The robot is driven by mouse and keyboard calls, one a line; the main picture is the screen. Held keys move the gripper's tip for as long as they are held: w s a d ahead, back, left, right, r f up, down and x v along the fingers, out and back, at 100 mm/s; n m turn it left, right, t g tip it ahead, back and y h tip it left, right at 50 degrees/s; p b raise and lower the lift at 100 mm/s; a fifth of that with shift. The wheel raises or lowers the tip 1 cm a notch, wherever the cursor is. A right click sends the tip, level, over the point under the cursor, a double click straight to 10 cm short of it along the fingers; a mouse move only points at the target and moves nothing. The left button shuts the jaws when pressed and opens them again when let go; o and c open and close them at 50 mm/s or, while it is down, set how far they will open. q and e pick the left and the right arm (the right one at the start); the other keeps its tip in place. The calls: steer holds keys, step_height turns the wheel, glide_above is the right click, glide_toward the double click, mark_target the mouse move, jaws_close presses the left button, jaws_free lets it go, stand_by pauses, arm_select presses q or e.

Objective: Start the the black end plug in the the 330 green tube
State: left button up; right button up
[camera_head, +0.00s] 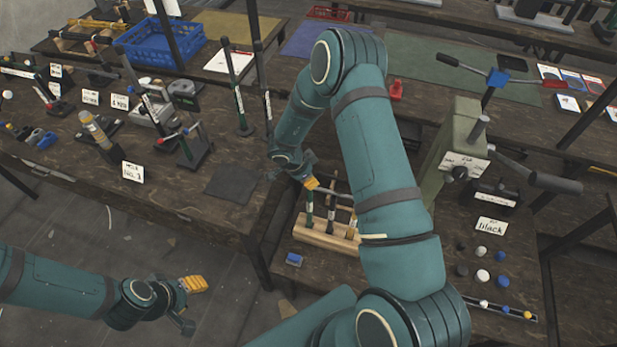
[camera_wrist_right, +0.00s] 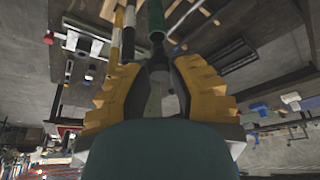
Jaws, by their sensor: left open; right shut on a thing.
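My right gripper (camera_head: 311,184) is at the wooden tube rack (camera_head: 322,237), at the upper end of a green tube (camera_head: 309,208) standing in it. In the right wrist view, the yellow fingers of this gripper (camera_wrist_right: 160,82) are shut on a small dark piece (camera_wrist_right: 158,69), which looks like the black end plug. A green tube (camera_wrist_right: 157,20) lies in line just beyond it. Whether the dark piece touches or enters the tube I cannot tell. The tube's number is not readable. My left gripper (camera_head: 190,285) is open and empty over the floor at lower left.
Other tubes (camera_head: 331,210) stand in the rack beside the green one. To the right are a press (camera_head: 452,150), a label card (camera_head: 491,226) and several black, white and blue plugs (camera_head: 483,275). A bench with tools (camera_head: 110,125) fills the left.

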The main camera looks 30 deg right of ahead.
steer(key=shift+p, duration=0.4)
steer(key=shift+p, duration=0.35)
stand_by(0.5)
steer(key=shift+f+b, duration=0.55)
steer(key=shift+f, duration=0.6)
steer(key=o, duration=0.8)
steer(key=v, duration=1.2)
